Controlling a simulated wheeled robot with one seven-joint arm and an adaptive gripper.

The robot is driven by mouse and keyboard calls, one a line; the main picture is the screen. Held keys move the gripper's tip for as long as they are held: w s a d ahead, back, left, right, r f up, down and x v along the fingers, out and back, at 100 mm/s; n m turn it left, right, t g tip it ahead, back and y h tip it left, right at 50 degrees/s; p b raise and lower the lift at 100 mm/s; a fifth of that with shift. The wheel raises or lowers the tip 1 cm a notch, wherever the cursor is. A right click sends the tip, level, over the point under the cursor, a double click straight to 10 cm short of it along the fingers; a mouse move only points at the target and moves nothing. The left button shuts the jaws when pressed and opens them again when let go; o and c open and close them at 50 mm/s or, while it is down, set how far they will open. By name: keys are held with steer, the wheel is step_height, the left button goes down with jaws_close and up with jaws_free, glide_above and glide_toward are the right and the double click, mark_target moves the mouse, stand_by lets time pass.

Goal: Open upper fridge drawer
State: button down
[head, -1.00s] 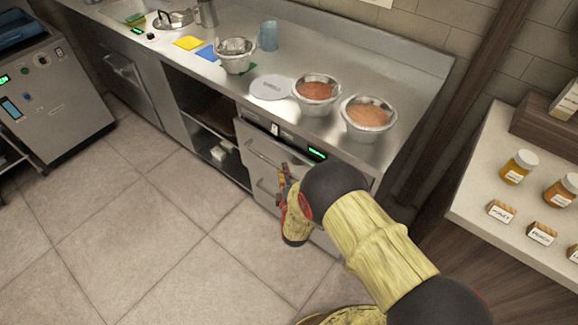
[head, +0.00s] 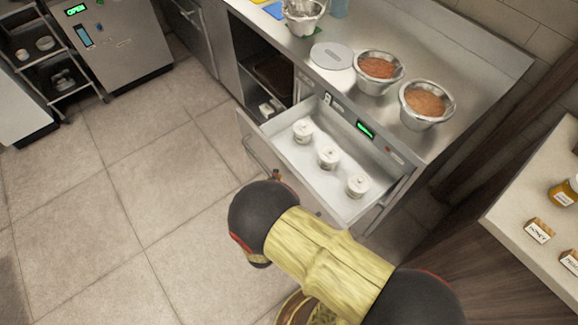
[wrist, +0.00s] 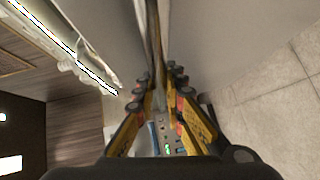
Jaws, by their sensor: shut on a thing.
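The upper fridge drawer (head: 340,202) is pulled out from the steel counter unit in the head view. Three white lidded containers stand in it in a row: one at the left (head: 302,131), one in the middle (head: 328,156) and one at the right (head: 357,186). The drawer's bar handle (head: 257,157) runs along its front. My gripper is mostly hidden behind my arm in the head view. In the wrist view my gripper (wrist: 162,85) has its fingers closed around the handle bar (wrist: 154,50).
Two metal bowls of sauce (head: 379,72) (head: 427,104) and a round grey lid (head: 333,56) sit on the counter above. A side counter with jars and labelled blocks (head: 540,229) stands at the right. Tiled floor at the left is clear.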

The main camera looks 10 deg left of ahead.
steer(key=shift+s+a+f, duration=0.1)
steer(key=shift+s+a, duration=0.45)
steer(key=shift+s, duration=0.2)
steer(key=shift+s+a, duration=0.55)
steer(key=shift+s, duration=0.2)
steer(key=c, duration=1.8)
jaws_free()
steer(key=shift+c, duration=0.2)
steer(key=s+r, duration=0.1)
steer(key=s, duration=0.6)
steer(key=shift+s+d, duration=0.15)
steer(key=shift+d, duration=0.3)
